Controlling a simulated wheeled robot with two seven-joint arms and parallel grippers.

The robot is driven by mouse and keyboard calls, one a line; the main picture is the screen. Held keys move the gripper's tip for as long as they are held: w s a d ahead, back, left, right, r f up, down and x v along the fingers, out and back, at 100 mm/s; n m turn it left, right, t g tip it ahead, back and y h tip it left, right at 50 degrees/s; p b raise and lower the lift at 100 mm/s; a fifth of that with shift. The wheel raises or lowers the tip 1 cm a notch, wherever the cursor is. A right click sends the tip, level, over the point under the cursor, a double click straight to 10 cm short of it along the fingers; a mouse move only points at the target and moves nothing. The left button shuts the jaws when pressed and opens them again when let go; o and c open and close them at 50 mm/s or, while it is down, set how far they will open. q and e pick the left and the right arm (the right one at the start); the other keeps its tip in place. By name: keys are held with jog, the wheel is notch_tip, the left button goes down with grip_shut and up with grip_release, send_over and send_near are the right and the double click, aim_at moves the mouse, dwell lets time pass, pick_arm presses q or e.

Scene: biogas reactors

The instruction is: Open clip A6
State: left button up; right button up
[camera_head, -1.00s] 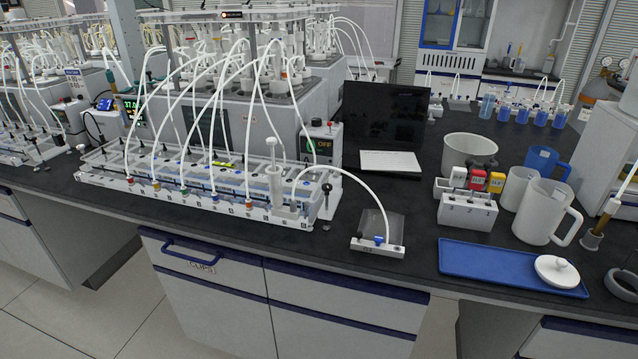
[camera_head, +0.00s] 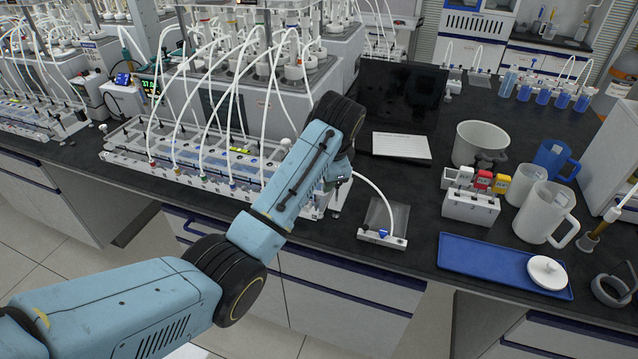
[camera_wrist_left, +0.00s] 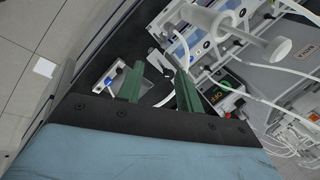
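The long white reactor rack (camera_head: 190,185) has a row of small coloured clips along its front edge. The labels are too small to read, so I cannot tell which is clip A6; my left arm hides the rack's right part in the head view. A separate white block (camera_head: 368,236) with a blue clip (camera_head: 384,233) and a clear bag stands to the right, joined by a white tube. My left gripper (camera_wrist_left: 158,68) has its two green fingers apart, nothing between them, above the bench between rack and block. My right gripper is not in view.
A white plunger-like part (camera_wrist_left: 240,32) rises close to the left gripper in the wrist view. White tubes arch over the rack. A laptop (camera_head: 402,95), a blue tray (camera_head: 495,262) and white jugs (camera_head: 545,212) stand to the right. Dark bench top is clear around the block.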

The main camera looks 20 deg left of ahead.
aim_at(318, 197)
pick_arm(q)
jog(key=x, duration=0.6)
jog(key=b+x, duration=0.1)
jog(key=x, duration=0.2)
jog(key=shift+w+a+f, duration=0.1)
jog(key=shift+w+a, duration=0.15)
jog(key=shift+w, duration=0.15)
jog(key=shift+x, duration=0.95)
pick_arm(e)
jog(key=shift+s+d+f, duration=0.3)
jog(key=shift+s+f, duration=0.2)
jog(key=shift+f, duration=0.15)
pick_arm(q)
jog(key=shift+c, duration=0.4)
grip_shut()
